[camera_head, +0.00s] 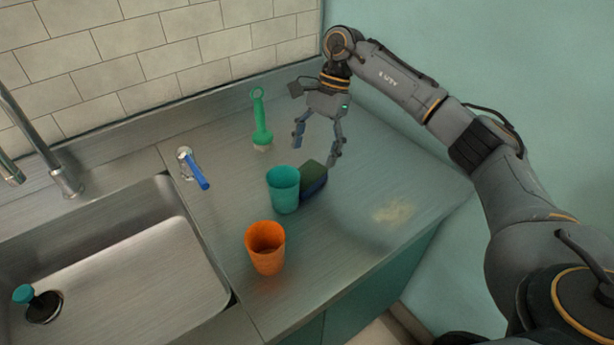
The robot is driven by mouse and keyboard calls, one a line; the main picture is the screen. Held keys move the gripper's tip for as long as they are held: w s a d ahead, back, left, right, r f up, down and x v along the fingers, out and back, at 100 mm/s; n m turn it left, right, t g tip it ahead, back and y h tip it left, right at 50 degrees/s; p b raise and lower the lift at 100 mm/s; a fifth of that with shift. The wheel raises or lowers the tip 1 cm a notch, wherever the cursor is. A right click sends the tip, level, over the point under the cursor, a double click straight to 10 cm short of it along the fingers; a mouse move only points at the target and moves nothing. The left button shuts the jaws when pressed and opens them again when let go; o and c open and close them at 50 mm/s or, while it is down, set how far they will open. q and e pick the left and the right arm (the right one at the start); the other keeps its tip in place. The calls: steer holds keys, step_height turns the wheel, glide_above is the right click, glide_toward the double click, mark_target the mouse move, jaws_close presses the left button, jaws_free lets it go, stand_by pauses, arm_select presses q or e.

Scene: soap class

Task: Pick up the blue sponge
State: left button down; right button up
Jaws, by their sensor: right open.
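The blue sponge (315,187) lies on the metal counter, with a dark green top layer and a blue lower layer. The teal cup (284,190) stands just left of it and hides part of its left side. My right gripper (315,160) is open and empty, pointing down above and behind the sponge. Its two fingers are spread apart, and I see no contact with the sponge. My left gripper is not in view.
An orange cup (265,248) stands in front of the teal cup. A green brush (261,118) and a blue-handled brush (194,169) are farther left. A sink (120,270) is at left. A yellowish stain (393,212) marks otherwise free counter at right.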

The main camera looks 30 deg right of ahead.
mark_target(309, 172)
steer(key=p+x, duration=0.1)
steer(key=x, duration=0.4)
steer(key=shift+s+r+p, duration=0.1)
steer(key=shift+p, duration=0.3)
steer(key=shift+a+f, duration=0.1)
steer(key=shift+f, duration=0.35)
steer(key=c, duration=0.8)
